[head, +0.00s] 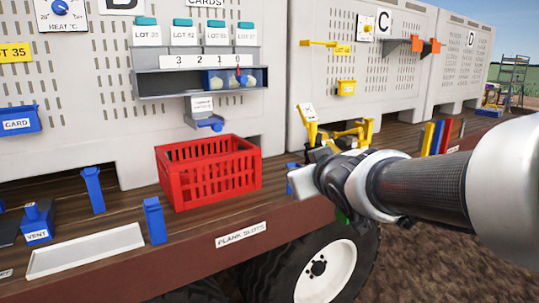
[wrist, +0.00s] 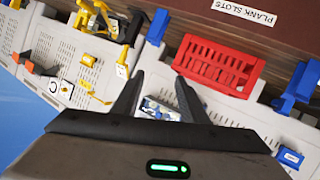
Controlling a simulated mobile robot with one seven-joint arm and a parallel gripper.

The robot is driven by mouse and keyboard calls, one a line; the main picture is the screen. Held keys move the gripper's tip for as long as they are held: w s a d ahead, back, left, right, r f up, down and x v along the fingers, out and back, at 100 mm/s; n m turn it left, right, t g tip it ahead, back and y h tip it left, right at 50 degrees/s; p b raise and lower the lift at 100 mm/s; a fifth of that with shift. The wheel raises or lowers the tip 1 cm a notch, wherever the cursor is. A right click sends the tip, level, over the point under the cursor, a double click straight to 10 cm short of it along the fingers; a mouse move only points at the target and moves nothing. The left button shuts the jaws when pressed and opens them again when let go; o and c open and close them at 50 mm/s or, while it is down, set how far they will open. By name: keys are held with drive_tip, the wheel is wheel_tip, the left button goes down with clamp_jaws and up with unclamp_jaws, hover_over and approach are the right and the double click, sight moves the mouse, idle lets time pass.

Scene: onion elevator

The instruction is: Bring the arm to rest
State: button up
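My gripper (wrist: 160,80) shows in the wrist view with its two dark fingers apart and nothing between their tips. A blue and white part of the wall panel shows behind the gap. In the head view my arm reaches in from the right, and my gripper (head: 300,182) hangs in the air to the right of the red crate (head: 210,178). The fingers are hard to make out there. The red crate also shows in the wrist view (wrist: 218,62), beyond the fingertips and apart from them.
A yellow device (head: 352,132) stands behind my gripper. Blue posts (head: 155,220) and a white tray (head: 88,252) are at the left of the wooden deck (head: 120,212). Grey panels (head: 120,80) with shelves stand behind. A wheel (head: 322,268) is below the deck edge.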

drive_tip(key=s+d+f+m+g+h, duration=0.1)
drive_tip(key=s+d+f+m+g, duration=0.2)
drive_tip(key=s, duration=0.6)
drive_tip(key=s+d+f+g, duration=0.1)
drive_tip(key=s+f+g, duration=0.2)
drive_tip(key=s+f, duration=0.35)
drive_tip(key=s+d+f+m+g+h, duration=0.1)
drive_tip(key=s+d+f+m+g, duration=0.15)
drive_tip(key=s, duration=0.75)
wheel_tip(320, 180, up, 17)
drive_tip(key=p, duration=1.6)
drive_tip(key=shift+p, duration=0.4)
